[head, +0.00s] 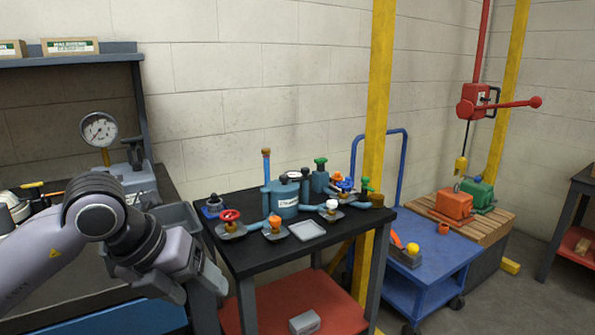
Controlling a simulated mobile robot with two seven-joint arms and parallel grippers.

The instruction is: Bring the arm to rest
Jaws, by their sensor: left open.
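My left arm comes in from the lower left. Its gripper (205,285) hangs at the left front corner of the black-topped table, tilted down to the right. It is open, and I see nothing between its fingers. My right gripper is not in view. An orange motor (454,203) and a green motor (478,193) stand on a wooden pallet at the right, well away from the gripper. I cannot make out any tags on them.
The black table (262,258) carries a blue tank (284,198), valves and a grey tray (308,230). A blue cart (437,250) stands right of it. A yellow post (379,90) rises behind the table. A bench with a gauge (99,129) is at left.

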